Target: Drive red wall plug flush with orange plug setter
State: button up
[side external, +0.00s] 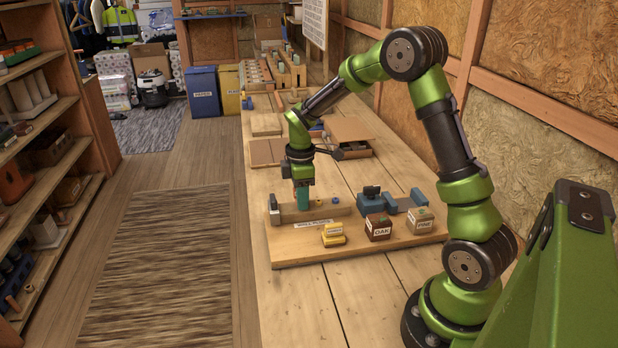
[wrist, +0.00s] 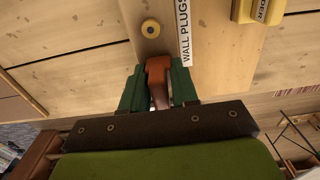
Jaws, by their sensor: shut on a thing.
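My gripper (side external: 302,206) is low over the near-left part of the wooden work board (side external: 290,250), its teal fingers pointing down. In the wrist view the green fingers (wrist: 158,88) are shut on an orange-brown piece (wrist: 158,70), which looks like the orange plug setter. Its lower end is hard to make out. A strip labelled WALL PLUGS (wrist: 184,30) lies just beside it, and the label also shows in the side view (side external: 313,224). A yellow ring with a dark centre (wrist: 150,28) sits on the wood ahead of the fingers. I cannot make out a red wall plug.
A yellow labelled block (side external: 333,234), a red-brown OAK block (side external: 378,227) and a PINE block (side external: 419,220) stand along the board's front. A blue-grey fixture (side external: 405,202) and a dark device (side external: 371,199) stand behind them. The near tabletop (side external: 345,290) is clear.

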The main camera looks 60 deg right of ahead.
jog(key=shift+r, duration=3.4)
jog(key=s+a+r+m, duration=0.2)
jog(key=a+m, duration=0.2)
jog(key=a, duration=0.2)
jog(key=s+a+r+m, duration=0.2)
jog(key=a+r+m, duration=0.1)
jog(key=a+m, duration=0.2)
jog(key=shift+a+r, duration=0.35)
jog(key=shift+a, duration=0.15)
